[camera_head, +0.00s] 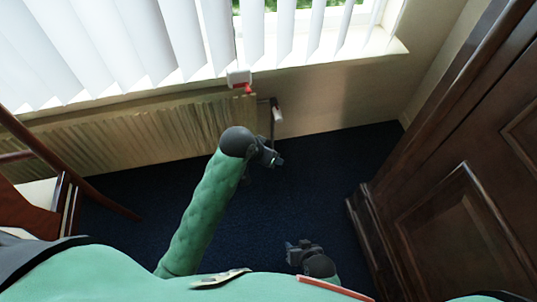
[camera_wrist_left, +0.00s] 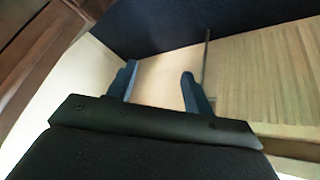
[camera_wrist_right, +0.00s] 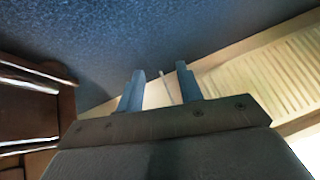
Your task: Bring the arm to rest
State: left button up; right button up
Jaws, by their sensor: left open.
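My left gripper (camera_head: 276,158), at the end of the raised green-sleeved arm, hangs over the dark carpet in front of the wall. In the left wrist view its two fingers (camera_wrist_left: 159,74) stand apart with nothing between them. My right gripper (camera_head: 297,245) is low in the head view, close to my body and right of the left arm. In the right wrist view its fingers (camera_wrist_right: 161,72) are also apart and empty. Neither gripper touches anything that I can see.
A radiator (camera_head: 130,135) runs along the wall under the blinds. A red-and-white part (camera_head: 239,79) sits above it, and a white fitting (camera_head: 278,115) is at the pipe. A wooden cabinet (camera_head: 450,225) stands right, a chair (camera_head: 45,205) left. Carpet (camera_head: 320,190) between is clear.

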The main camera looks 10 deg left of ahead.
dwell(0.4)
